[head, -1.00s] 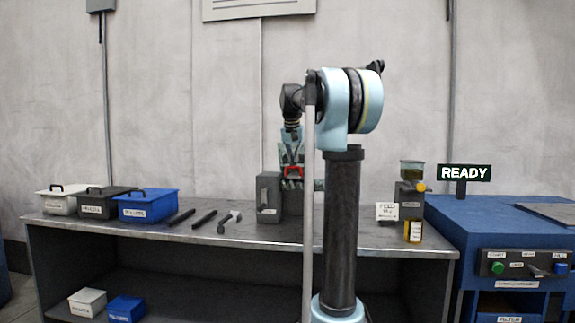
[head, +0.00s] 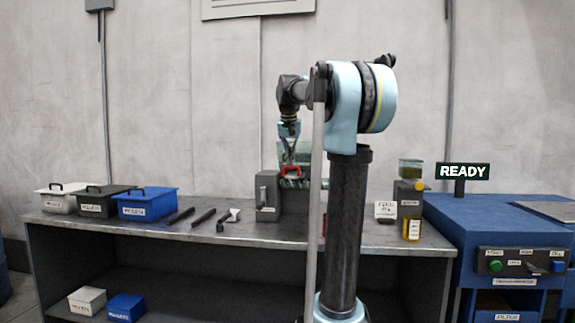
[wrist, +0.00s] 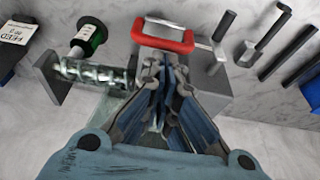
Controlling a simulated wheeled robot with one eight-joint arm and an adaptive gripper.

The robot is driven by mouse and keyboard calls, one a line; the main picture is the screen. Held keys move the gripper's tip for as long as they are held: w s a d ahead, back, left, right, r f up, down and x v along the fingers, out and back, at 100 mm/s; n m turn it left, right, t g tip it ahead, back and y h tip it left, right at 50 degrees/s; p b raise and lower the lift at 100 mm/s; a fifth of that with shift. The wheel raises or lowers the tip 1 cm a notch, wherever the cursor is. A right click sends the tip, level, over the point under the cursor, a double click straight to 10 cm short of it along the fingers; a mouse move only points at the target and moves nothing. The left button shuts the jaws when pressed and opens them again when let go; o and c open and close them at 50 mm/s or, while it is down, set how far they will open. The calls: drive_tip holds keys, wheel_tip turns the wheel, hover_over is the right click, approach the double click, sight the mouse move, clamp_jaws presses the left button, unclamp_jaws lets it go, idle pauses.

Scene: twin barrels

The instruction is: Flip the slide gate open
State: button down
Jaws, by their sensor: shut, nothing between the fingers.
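A red U-shaped handle (head: 291,170), which looks like the gate's handle, sits on the dark machine block (head: 296,201) at the middle of the bench. In the wrist view the red handle (wrist: 165,37) lies just beyond my fingertips, with a thin silver rod across it. My gripper (head: 288,163) points down at the handle. It is shut and holds nothing; its fingers (wrist: 165,62) also show in the wrist view. I cannot tell whether the fingertips touch the handle. My arm hides part of the machine's right side.
A clear barrel with a screw inside (wrist: 95,72) lies left of my fingers in the wrist view. A small hopper device (head: 410,195) and the blue READY console (head: 490,225) are right.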

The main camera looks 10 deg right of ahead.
drive_tip(key=v, duration=0.8)
idle(0.4)
drive_tip(key=s+f+n, duration=0.1)
drive_tip(key=s+f, duration=1.1)
drive_tip(key=f, duration=0.3)
drive_tip(key=s+f+n, duration=0.1)
drive_tip(key=s+f, duration=1.1)
drive_tip(key=f, duration=0.4)
drive_tip(key=s+f+n+g+y, duration=0.1)
drive_tip(key=s+f+n, duration=0.1)
drive_tip(key=s+f, duration=1)
wheel_tip(320, 180, down, 4)
drive_tip(key=shift+s+f, duration=0.1)
drive_tip(key=shift+s, duration=0.3)
